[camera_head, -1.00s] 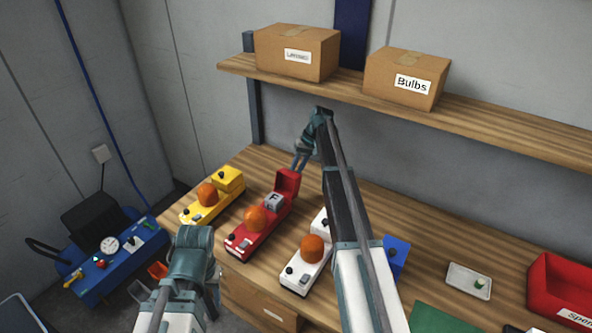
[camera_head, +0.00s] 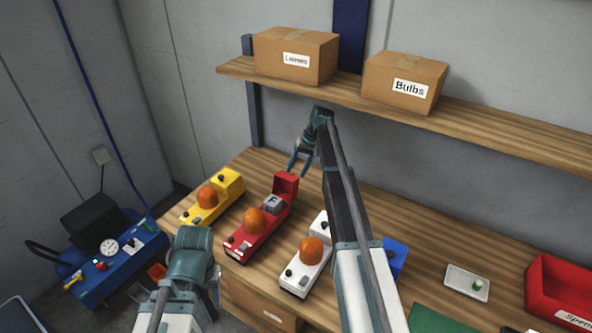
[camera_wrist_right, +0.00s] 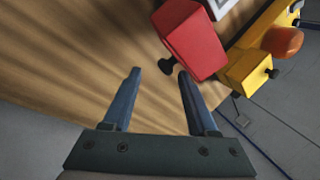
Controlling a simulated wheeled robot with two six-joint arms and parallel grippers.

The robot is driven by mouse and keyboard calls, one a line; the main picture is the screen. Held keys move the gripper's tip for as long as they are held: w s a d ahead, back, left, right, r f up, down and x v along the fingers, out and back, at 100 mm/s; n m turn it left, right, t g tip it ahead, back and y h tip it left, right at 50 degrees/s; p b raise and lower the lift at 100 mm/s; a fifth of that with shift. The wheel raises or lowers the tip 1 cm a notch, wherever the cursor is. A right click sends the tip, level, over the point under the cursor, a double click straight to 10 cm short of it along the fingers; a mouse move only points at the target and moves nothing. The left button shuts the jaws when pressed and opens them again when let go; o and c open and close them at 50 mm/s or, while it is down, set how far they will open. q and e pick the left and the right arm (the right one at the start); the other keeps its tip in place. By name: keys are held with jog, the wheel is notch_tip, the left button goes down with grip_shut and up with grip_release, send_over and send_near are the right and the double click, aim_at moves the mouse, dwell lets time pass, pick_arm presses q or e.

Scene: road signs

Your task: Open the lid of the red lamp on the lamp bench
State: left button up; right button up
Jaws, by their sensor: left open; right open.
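The red lamp (camera_head: 262,226) has an orange dome and stands on the lamp bench (camera_head: 330,290). Its red lid (camera_head: 286,184) stands raised at the far end, with a grey block (camera_head: 273,203) exposed in front of it. My right gripper (camera_head: 298,172) is open and empty just beyond the lid. In the right wrist view, the lid (camera_wrist_right: 190,40) has a black knob (camera_wrist_right: 165,67) near and between the tips of the open right gripper (camera_wrist_right: 160,74). My left gripper (camera_head: 190,262) hangs in front of the bench, open; its fingers are partly hidden.
A yellow lamp (camera_head: 215,196) stands to the left and a white lamp (camera_head: 305,268) to the right, partly behind my right arm. A shelf (camera_head: 480,128) with two cardboard boxes (camera_head: 296,55) runs above. A blue machine (camera_head: 115,265) stands at left.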

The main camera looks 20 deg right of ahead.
jog(key=s+d+r+p, duration=0.2)
jog(key=d+r, duration=0.1)
jog(key=d, duration=1)
jog(key=shift+d+r+p, duration=0.15)
jog(key=shift+r+p, duration=0.15)
